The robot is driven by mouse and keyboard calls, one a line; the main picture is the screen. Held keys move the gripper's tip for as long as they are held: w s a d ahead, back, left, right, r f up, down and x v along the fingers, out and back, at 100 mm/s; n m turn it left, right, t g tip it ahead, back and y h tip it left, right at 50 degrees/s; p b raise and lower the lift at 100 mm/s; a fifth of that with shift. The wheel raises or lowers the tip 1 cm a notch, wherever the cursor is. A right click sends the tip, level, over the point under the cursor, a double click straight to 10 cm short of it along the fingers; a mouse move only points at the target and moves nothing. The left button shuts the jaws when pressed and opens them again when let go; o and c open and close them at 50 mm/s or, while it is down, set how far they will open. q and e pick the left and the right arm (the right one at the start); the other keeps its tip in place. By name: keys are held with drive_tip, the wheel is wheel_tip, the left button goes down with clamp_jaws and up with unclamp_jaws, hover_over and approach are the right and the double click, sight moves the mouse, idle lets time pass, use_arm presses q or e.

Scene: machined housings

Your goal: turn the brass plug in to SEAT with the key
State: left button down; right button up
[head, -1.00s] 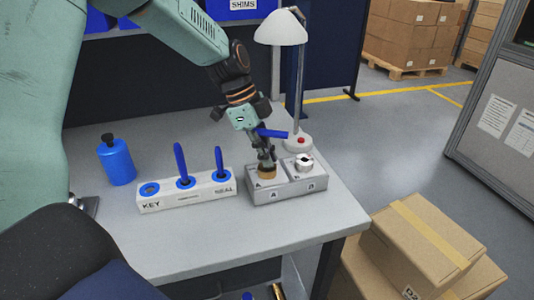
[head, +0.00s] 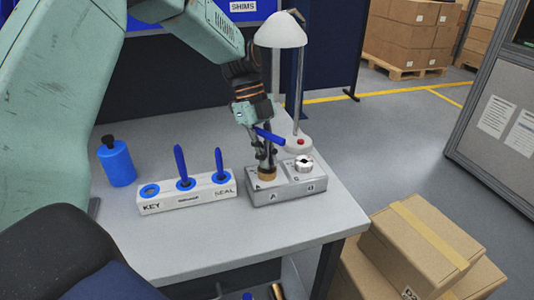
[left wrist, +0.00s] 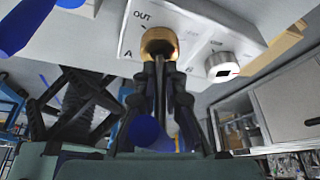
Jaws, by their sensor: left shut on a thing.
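The brass plug (head: 267,173) sits in the A side of the grey metal housing (head: 275,198); it also shows in the left wrist view (left wrist: 157,38), below an OUT mark. My left gripper (head: 267,153) is above the plug, shut on the key (head: 270,136), whose blue handle sticks out sideways. In the left wrist view the fingers (left wrist: 160,82) close around the key's shaft, with the blue handle (left wrist: 145,132) nearer the camera. The shaft's far end meets the plug's opening; how deep it sits I cannot tell. The SEAT mark is not readable. My right gripper is not in view.
A silver plug (head: 304,163) sits in the B side. A white rack (head: 190,202) with an empty KEY hole and two blue-handled tools stands to the left. A blue bottle (head: 117,163) is farther left. A lamp (head: 298,142) stands close behind the housing.

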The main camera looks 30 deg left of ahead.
use_arm(q)
drive_tip(key=shift+m+g+y+p, duration=0.3)
drive_tip(key=shift+m+g+p, duration=0.1)
drive_tip(key=shift+m, duration=0.7)
drive_tip(key=c, duration=1.4)
unclamp_jaws()
drive_tip(key=shift+a, duration=0.1)
drive_tip(key=shift+o, duration=0.2)
drive_tip(key=shift+w+r, duration=0.1)
drive_tip(key=shift+r, duration=0.05)
drive_tip(key=v, duration=0.7)
drive_tip(key=shift+a+r, duration=0.15)
drive_tip(key=shift+r, duration=0.15)
drive_tip(key=shift+f, duration=0.1)
